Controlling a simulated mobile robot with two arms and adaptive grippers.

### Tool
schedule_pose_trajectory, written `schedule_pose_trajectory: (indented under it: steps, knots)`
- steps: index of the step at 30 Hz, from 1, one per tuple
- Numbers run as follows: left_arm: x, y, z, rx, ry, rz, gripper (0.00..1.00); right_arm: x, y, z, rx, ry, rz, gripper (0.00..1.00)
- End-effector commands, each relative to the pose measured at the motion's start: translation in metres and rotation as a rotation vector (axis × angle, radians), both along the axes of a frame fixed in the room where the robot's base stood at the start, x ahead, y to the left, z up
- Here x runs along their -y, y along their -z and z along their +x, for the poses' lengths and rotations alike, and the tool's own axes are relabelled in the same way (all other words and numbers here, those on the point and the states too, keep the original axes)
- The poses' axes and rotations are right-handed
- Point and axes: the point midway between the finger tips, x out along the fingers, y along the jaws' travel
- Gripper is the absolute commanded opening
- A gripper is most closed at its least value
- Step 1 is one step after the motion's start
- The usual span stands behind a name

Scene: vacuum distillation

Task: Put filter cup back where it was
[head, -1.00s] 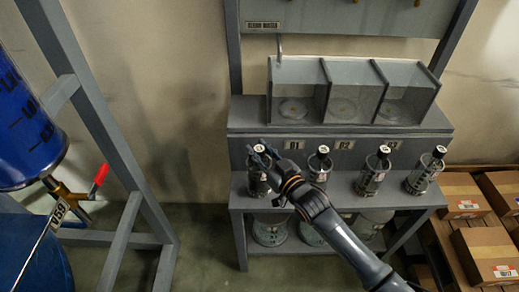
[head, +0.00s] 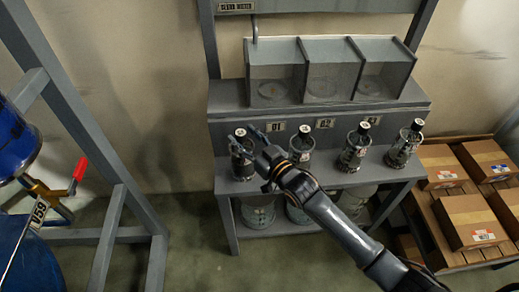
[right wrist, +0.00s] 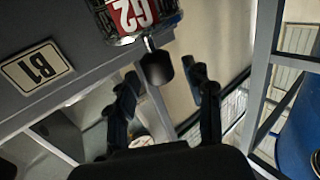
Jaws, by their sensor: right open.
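Several clear filter cups with dark knobs stand in a row on the shelf's lower ledge in the head view. The leftmost cup (head: 242,165) stands upright at the left end, partly behind my right gripper (head: 256,138). In the right wrist view, a cup with a red G2 label (right wrist: 133,15) shows at the top, its black knob (right wrist: 156,69) towards my right gripper (right wrist: 164,92). The gripper's fingers are spread, with nothing held; I cannot tell whether they touch the knob. My left gripper is not in view.
A grey rack with clear-fronted bins (head: 330,82) stands above the ledge. Glass vessels (head: 258,212) sit beneath it. Cardboard boxes (head: 466,222) lie on a pallet at right. A blue drum and a red-handled valve (head: 80,170) are at left.

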Motion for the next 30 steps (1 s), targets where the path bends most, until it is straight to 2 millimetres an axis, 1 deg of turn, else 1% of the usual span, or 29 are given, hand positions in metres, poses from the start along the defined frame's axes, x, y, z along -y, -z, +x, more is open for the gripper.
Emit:
schedule_pose_trajectory:
  steps: [1, 6, 9, 13, 18, 26, 29, 30]
  knots:
    - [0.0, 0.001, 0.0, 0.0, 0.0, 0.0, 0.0, 0.007, 0.002, -0.01, -0.001, 0.0, -0.002, 0.52]
    - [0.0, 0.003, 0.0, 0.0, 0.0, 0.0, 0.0, 0.028, 0.002, -0.042, -0.001, -0.001, -0.002, 0.52]
    - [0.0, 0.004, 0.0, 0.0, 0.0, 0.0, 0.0, 0.039, 0.002, -0.058, -0.001, 0.0, -0.002, 0.52]
    - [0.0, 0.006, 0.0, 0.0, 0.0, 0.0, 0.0, 0.05, 0.001, -0.074, -0.001, 0.0, -0.002, 0.52]
    - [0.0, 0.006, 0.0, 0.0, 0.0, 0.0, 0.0, 0.057, 0.0, -0.083, 0.001, 0.0, -0.001, 0.52]
    - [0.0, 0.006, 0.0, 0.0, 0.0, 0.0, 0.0, 0.058, 0.0, -0.084, -0.001, 0.003, -0.001, 0.52]
    - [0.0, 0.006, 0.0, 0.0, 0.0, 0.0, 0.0, 0.062, 0.009, -0.083, -0.018, 0.045, -0.002, 0.52]
    - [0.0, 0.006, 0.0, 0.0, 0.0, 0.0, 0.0, 0.066, 0.018, -0.083, -0.035, 0.08, -0.009, 0.52]
